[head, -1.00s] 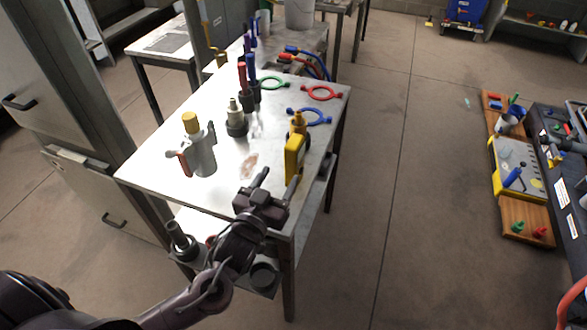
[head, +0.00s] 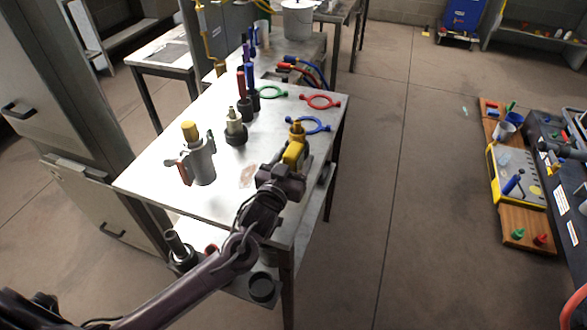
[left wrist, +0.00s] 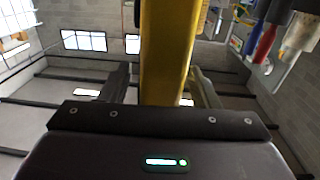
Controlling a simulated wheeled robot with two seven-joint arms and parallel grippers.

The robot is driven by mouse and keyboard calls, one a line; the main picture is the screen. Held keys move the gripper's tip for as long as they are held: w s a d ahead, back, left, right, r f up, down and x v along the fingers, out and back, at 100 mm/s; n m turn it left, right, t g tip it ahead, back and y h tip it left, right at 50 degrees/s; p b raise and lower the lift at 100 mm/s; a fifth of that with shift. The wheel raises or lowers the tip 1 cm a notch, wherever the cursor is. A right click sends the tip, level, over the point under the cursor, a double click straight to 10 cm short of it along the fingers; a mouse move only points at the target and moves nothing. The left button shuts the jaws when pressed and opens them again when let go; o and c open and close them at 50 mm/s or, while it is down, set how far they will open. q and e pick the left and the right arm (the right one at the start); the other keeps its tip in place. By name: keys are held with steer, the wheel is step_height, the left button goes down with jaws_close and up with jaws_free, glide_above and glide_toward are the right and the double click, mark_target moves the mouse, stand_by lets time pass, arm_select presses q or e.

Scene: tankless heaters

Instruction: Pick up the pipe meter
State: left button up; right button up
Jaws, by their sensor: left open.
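The pipe meter, a yellow upright device with a brass-coloured top (head: 295,150), stands near the right edge of the metal table (head: 226,203). My left gripper (head: 287,164) is open at the meter's near side, with its fingers around the lower body, which the gripper partly hides. In the left wrist view the yellow meter body (left wrist: 166,50) rises between the two spread fingers. A gap shows at the left finger; contact on the right is unclear. My right gripper is not in view.
A grey canister with a yellow cap (head: 200,162) stands at the table's left. Dark-based fittings (head: 236,128) stand further back. The front left tabletop is clear.

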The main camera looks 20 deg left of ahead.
arm_select(q)
steer(key=c, duration=1.2)
steer(key=shift+r, duration=0.1)
